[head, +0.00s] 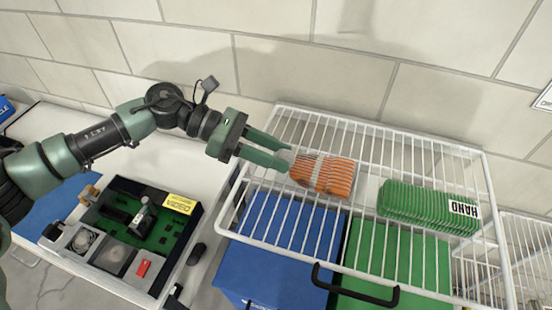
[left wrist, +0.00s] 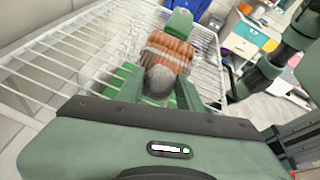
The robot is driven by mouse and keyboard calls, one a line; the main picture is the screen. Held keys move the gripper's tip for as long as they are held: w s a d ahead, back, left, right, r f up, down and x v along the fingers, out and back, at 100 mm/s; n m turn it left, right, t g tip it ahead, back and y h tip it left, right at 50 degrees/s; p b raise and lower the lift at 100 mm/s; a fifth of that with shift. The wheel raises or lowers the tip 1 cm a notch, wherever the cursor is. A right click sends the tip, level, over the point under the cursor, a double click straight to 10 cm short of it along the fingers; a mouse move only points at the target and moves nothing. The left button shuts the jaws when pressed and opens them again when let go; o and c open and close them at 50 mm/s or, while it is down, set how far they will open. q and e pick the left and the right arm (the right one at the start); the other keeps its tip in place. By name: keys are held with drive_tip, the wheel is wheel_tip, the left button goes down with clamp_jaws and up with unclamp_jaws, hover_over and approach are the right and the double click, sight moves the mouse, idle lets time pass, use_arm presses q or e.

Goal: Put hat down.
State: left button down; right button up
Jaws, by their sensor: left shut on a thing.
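The hat (head: 322,175) is orange and ribbed with a pale band. It lies at the wire shelf's left-middle part, and I cannot tell whether its whole weight rests on the wires. My left gripper (head: 286,156) reaches in from the left and is shut on the hat's pom-pom end. In the left wrist view the hat (left wrist: 170,50) shows its grey pom-pom between the fingers (left wrist: 160,82). The white wire shelf (head: 262,240) is under the hat. My right gripper is not in view.
A green ribbed item (head: 425,207) labelled HAND lies on the shelf right of the hat. A blue box (head: 250,272) and a green box (head: 390,258) stand below the wires. A black tray of tools (head: 205,215) is at the left. A tiled wall (head: 300,70) is behind.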

sight(276, 175)
use_arm(q)
wheel_tip(276, 175, down, 3)
drive_tip(key=shift+p, duration=0.3)
drive_tip(key=shift+f+b, duration=0.2)
drive_tip(key=shift+b, duration=0.1)
drive_tip(key=c, duration=0.9)
unclamp_jaws()
